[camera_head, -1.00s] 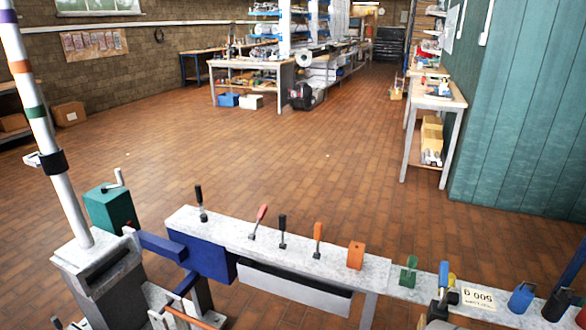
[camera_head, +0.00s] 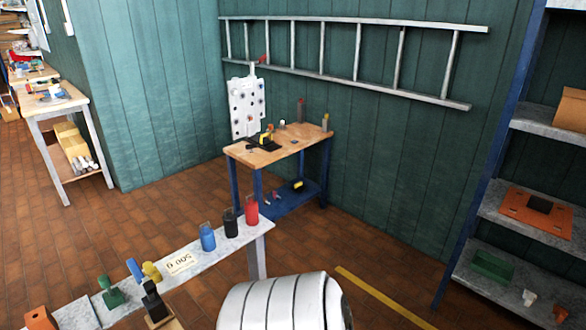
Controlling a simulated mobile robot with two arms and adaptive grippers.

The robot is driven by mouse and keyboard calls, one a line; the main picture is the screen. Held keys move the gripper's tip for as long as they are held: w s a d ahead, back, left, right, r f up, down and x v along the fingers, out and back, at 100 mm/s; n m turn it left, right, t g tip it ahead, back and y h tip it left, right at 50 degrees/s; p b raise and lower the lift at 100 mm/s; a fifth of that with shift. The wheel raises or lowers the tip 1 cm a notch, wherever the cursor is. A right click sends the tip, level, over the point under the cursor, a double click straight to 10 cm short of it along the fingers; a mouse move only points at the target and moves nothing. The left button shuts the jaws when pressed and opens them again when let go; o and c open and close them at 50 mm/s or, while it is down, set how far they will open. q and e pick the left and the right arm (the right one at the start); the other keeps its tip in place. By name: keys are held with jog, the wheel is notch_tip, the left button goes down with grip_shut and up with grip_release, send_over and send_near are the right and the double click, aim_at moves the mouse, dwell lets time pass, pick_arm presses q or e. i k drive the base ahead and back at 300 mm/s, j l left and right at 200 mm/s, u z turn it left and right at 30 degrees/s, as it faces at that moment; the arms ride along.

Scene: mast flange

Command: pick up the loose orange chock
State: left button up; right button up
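An orange block (camera_head: 40,318), which looks like the chock, stands at the lower left corner on the near end of the pale bench (camera_head: 75,314). Its lower part is cut off by the picture edge. A small dark spot shows on its top. Neither of my grippers is in view, so I see nothing holding the block.
The bench also bears a green clamp (camera_head: 109,290), a dark-handled clamp (camera_head: 154,302), and blue (camera_head: 207,237), black (camera_head: 231,224) and red (camera_head: 252,210) containers. A white banded rounded thing (camera_head: 285,305) stands in front. Right shelves (camera_head: 520,135) hold an orange plate (camera_head: 535,215).

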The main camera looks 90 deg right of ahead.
aim_at(562, 313)
jog(key=z, duration=4.75)
jog(key=u, duration=3.65)
jog(key=k+j+u, duration=0.15)
jog(key=k+u, duration=0.2)
jog(key=k, duration=0.15)
jog(key=k+j+u, duration=0.4)
jog(key=k+l, duration=0.05)
jog(key=l, duration=0.05)
